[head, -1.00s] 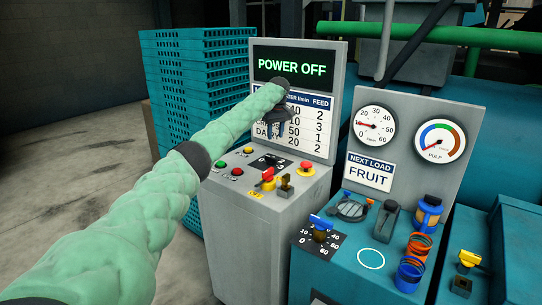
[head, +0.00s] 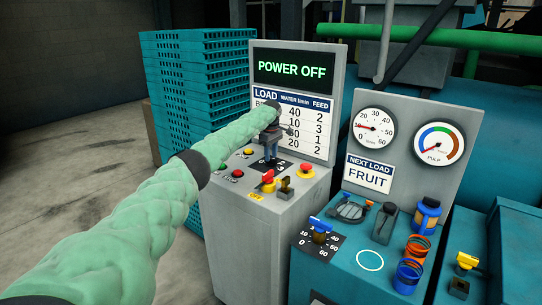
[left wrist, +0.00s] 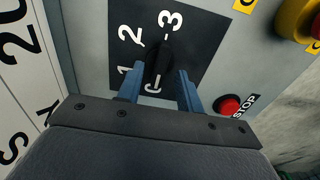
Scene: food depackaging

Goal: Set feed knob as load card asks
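The feed knob (left wrist: 162,62) is a black bar knob on a black dial plate (left wrist: 200,45) marked 1, 2, 3 on the grey cabinet. My left gripper (left wrist: 160,75) is open, its blue fingers on either side of the knob, with gaps showing. Which mark the knob points at is unclear. In the head view my left gripper (head: 270,150) hangs over the dial and partly covers it. The load card (head: 369,173) reads NEXT LOAD FRUIT. The settings table (head: 318,125) lists LOAD, WATER and FEED; my arm hides most load names. My right gripper is out of view.
The display (head: 293,70) reads POWER OFF. A blue-handled water valve (head: 320,226) stands on the teal bench. Blue crates (head: 195,95) are stacked behind.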

